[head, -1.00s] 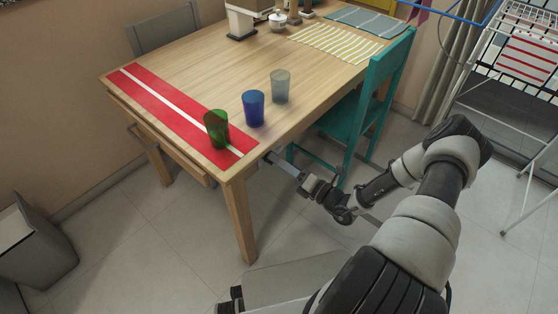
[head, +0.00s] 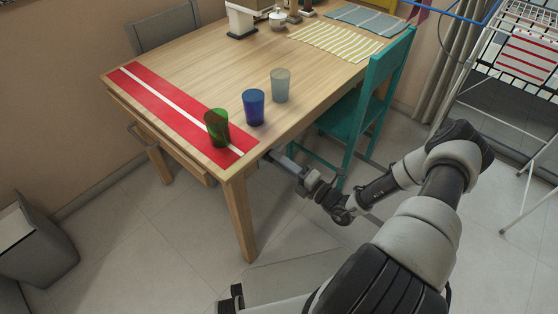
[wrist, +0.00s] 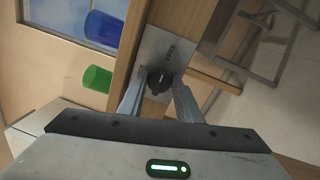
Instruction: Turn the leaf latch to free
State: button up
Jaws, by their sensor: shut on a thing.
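The leaf latch is a small dark knob (wrist: 158,82) on a grey metal plate (wrist: 166,48) fixed to the table's wooden side. The plate carries two small labels, one left of the knob and one beyond it. They look like LOCK and FREE. My gripper (wrist: 160,96) is shut on the knob in the wrist view, one finger on each side. A pale mark shows on the knob, but its exact pointing is too small to tell. In the head view my gripper (head: 274,157) is at the table's near right edge, and the latch is hidden there.
The wooden table (head: 185,75) bears a green cup (head: 217,128), a blue cup (head: 254,107) and a grey cup (head: 280,85) near this edge. A red runner (head: 160,105) lies at left. A teal chair (head: 350,125) stands close beyond my arm. A drying rack (head: 500,100) is at right.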

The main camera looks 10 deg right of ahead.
jog(key=shift+s+f, duration=0.1)
jog(key=o, duration=1)
jog(key=shift+o, duration=0.2)
jog(key=p+v, duration=0.1)
jog(key=v, duration=1.6)
jog(key=shift+s, duration=0.15)
jog(key=shift+d, duration=0.1)
